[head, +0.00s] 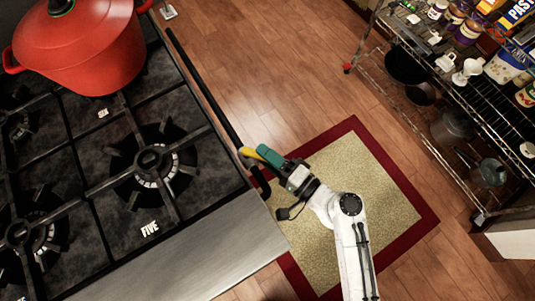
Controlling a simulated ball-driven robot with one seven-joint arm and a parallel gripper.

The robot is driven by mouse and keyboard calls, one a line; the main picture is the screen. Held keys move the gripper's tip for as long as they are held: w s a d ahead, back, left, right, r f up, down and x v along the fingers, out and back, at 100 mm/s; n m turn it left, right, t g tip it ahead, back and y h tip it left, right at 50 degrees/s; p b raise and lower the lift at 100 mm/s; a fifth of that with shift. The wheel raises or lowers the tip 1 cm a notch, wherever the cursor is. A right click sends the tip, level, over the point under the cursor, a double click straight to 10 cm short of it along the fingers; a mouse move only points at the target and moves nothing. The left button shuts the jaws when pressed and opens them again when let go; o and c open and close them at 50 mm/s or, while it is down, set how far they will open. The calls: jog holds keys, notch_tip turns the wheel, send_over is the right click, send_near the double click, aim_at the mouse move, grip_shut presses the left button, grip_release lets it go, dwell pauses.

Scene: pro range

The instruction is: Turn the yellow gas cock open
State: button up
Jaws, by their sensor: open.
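The yellow gas cock (247,151) shows as a small yellow piece beside the front edge of the range, near the lower part of a long black bar. My gripper (263,154), with a teal part near its tip, reaches in from the right and sits right at the yellow piece. The jaws are open. A yellow strip also shows against the teal part; I cannot tell whether it belongs to the cock or whether the fingers touch it. The cock's body and its turn are too small and partly hidden to make out.
The black range (80,220) fills the left, with a red pot (85,55) at its back. A black bar (200,85) runs along its front. A wire shelf (450,110) with jars and pans stands at the right. A red-bordered mat (390,190) lies on open wood floor between.

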jog(key=b+v, duration=0.2)
jog(key=v, duration=0.8)
jog(key=shift+s+d, duration=0.25)
jog(key=shift+d, duration=0.05)
